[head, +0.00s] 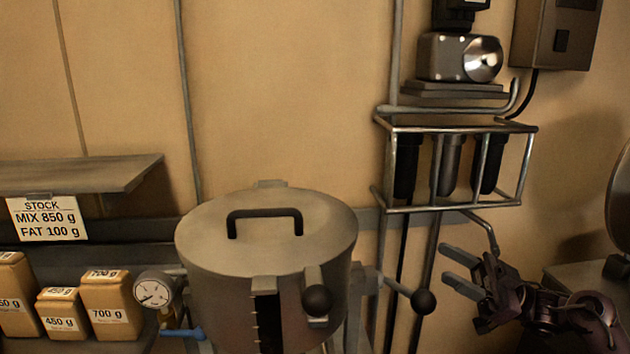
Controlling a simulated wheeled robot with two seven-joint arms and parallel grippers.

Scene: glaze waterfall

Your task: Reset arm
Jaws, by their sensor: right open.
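My right gripper (460,269) is at the lower right of the head view, its two grey fingers apart and pointing left. Nothing is between the fingers. It is to the right of the black ball knob (424,301) on a metal lever and appears apart from it. My right arm comes in from the lower right edge. My left gripper is not in the head view.
A large lidded metal pot (207,233) stands at centre, with a pressure gauge (153,292) beside it. Labelled boxes (108,305) sit at lower left under a shelf (80,174). A wire rack (460,124) hangs above my right gripper. A counter (575,274) is at right.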

